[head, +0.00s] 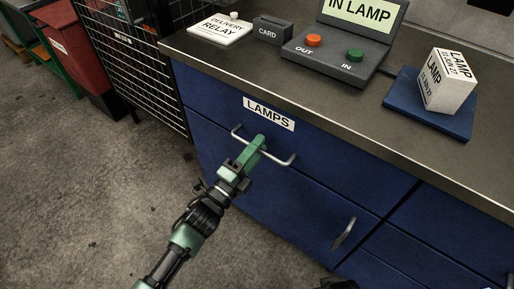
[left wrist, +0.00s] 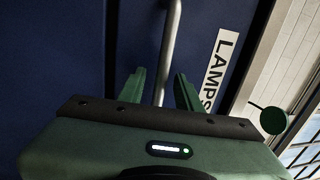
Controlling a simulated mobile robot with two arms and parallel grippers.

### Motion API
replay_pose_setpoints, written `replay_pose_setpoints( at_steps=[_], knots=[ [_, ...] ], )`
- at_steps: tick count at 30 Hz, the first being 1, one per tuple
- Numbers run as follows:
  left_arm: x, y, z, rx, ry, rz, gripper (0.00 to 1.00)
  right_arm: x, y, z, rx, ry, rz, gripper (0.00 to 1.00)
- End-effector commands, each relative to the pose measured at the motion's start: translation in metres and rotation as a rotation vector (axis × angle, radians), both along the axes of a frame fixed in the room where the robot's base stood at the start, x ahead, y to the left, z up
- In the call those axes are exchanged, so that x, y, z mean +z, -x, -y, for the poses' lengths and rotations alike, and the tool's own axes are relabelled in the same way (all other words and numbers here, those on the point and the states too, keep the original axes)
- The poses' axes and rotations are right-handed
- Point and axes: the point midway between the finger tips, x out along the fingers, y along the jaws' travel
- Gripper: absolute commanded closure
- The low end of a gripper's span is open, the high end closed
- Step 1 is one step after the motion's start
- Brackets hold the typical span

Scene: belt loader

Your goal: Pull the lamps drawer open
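The lamps drawer (head: 325,190) is a blue front under the counter, marked by a white LAMPS label (head: 269,113). It looks shut, flush with the cabinet. Its grey bar handle (head: 280,160) runs across the front below the label. My left gripper (head: 258,143) is at the middle of this handle. In the left wrist view, the handle (left wrist: 171,45) passes between the two green fingers of my left gripper (left wrist: 160,92), with gaps visible beside the bar. The fingers are open around it. The LAMPS label (left wrist: 215,70) is right of the fingers there.
Another handle (head: 344,233) sits on the front lower right. A wire cage (head: 130,60) stands left. The floor (head: 90,190) at left is clear.

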Motion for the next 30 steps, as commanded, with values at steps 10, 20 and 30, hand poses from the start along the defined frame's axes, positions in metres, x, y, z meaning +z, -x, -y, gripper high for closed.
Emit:
replay_pose_setpoints(
  at_steps=[10,20,30],
  knots=[
    [-0.0003,0.0002,-0.0002,0.000,0.000,0.000,1.00,0.0000,-0.0002,0.0004,0.000,0.000,0.000,0.62],
    [-0.0005,0.0003,-0.0003,0.000,-0.001,-0.001,1.00,0.0000,-0.0002,0.0002,0.000,0.000,0.001,0.62],
    [-0.0007,0.0003,-0.0004,0.001,0.000,-0.001,1.00,0.0001,-0.0003,-0.0001,0.000,0.000,0.001,0.62]
  ],
)
